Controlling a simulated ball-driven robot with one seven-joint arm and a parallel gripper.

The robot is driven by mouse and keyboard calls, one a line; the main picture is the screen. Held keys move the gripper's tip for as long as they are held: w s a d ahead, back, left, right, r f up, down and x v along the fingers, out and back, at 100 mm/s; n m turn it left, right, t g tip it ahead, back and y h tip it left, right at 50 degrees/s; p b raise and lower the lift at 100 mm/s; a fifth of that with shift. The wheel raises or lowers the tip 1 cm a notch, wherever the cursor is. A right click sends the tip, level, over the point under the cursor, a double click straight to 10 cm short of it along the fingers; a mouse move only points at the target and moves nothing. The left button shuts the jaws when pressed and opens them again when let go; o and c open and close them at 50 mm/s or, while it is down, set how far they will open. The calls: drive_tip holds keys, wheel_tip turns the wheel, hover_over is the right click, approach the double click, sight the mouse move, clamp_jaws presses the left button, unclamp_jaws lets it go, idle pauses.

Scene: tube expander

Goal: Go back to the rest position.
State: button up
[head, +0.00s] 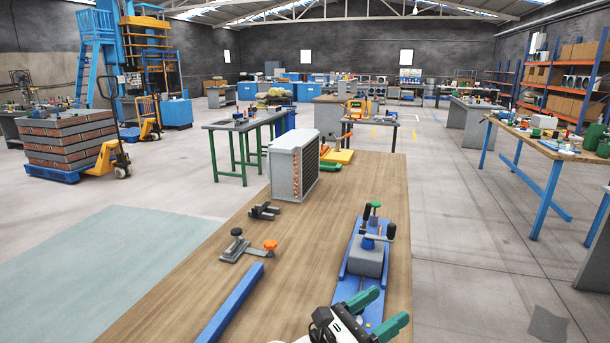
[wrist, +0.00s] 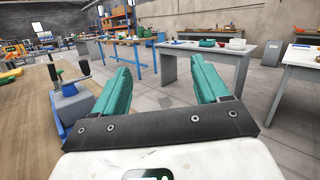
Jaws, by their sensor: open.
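My gripper (head: 375,314) shows at the bottom right of the head view, above the near right part of the wooden workbench (head: 313,240). Its two green fingers are apart with nothing between them. In the wrist view my gripper (wrist: 160,92) is also spread and empty, facing the workshop floor and far tables. A blue fixture with a grey block and black-knobbed handles (head: 367,257) stands on the bench just beyond my gripper. It also shows at the left of the wrist view (wrist: 70,101), beside the left finger and apart from it.
A finned coil unit (head: 293,166) stands at the bench's far end. A clamp with an orange knob (head: 245,248), a dark clamp (head: 264,211) and a blue bar (head: 230,305) lie on the left side. A blue-legged table (head: 545,143) stands right, across open floor.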

wheel_tip(320, 180, up, 7)
drive_tip(key=w+n+t+y, duration=0.3)
drive_tip(key=n+t+y, duration=0.5)
drive_tip(key=n+t, duration=0.75)
drive_tip(key=s+d+f+n+g+y, duration=0.1)
drive_tip(key=s+f+n+g+y, duration=0.55)
drive_tip(key=n, duration=0.75)
drive_tip(key=s+f+n+g+y, duration=0.35)
drive_tip(key=f+n+y, duration=0.5)
drive_tip(key=n, duration=0.55)
drive_tip(key=s+d+f+n+g+h, duration=0.2)
drive_tip(key=s+d+f+g, duration=0.35)
drive_tip(key=s, duration=0.45)
drive_tip(key=s+d+f+n+g+h, duration=0.2)
drive_tip(key=s+d+f+g+h, duration=0.3)
drive_tip(key=s, duration=0.6)
drive_tip(key=s+d+f+g+y+b, duration=0.2)
drive_tip(key=s+f+b, duration=0.4)
drive_tip(key=s+f, duration=0.4)
drive_tip(key=shift+f+m+g+b, duration=0.35)
drive_tip(key=shift+f+g, duration=0.25)
drive_tip(key=shift+f, duration=0.2)
